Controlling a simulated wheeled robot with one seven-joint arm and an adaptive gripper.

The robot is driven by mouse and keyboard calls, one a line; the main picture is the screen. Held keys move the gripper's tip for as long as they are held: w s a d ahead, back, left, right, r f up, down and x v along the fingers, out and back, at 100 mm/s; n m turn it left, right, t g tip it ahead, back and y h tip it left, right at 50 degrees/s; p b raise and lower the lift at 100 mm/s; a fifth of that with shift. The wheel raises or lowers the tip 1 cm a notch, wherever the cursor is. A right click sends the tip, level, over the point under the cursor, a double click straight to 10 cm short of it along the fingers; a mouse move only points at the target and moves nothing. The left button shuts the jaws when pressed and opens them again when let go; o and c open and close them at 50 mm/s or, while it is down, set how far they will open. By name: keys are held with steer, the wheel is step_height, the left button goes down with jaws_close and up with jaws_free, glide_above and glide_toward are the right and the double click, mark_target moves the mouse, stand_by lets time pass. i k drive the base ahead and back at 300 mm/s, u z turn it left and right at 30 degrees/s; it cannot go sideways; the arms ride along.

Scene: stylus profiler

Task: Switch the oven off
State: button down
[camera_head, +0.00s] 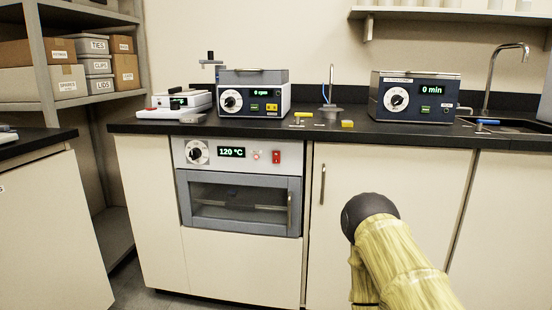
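The oven (240,187) is built in under the black counter, left of the middle. Its panel has a round dial (197,152), a green display (231,152) reading 120 °C, a small lit red lamp (256,156) and a red switch (276,157) at the right. The oven's glass door (238,203) is shut, with a dim shelf behind it. My arm, covered in a yellowish sleeve with a dark rounded joint, reaches in from the lower right, apart from the oven. My gripper is not in view.
On the counter (360,128) stand a white device (175,103), a spinner-like unit reading 0 rpm (254,100), and a blue bath reading 0 min (415,97). A cabinet door (385,200) is right of the oven. Shelves with boxes (85,70) stand left. The space before the oven looks clear.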

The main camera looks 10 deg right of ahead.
mark_target(276, 154)
steer(key=u, duration=1.75)
steer(key=k, duration=0.8)
steer(key=z, duration=1.1)
steer(key=i, duration=0.5)
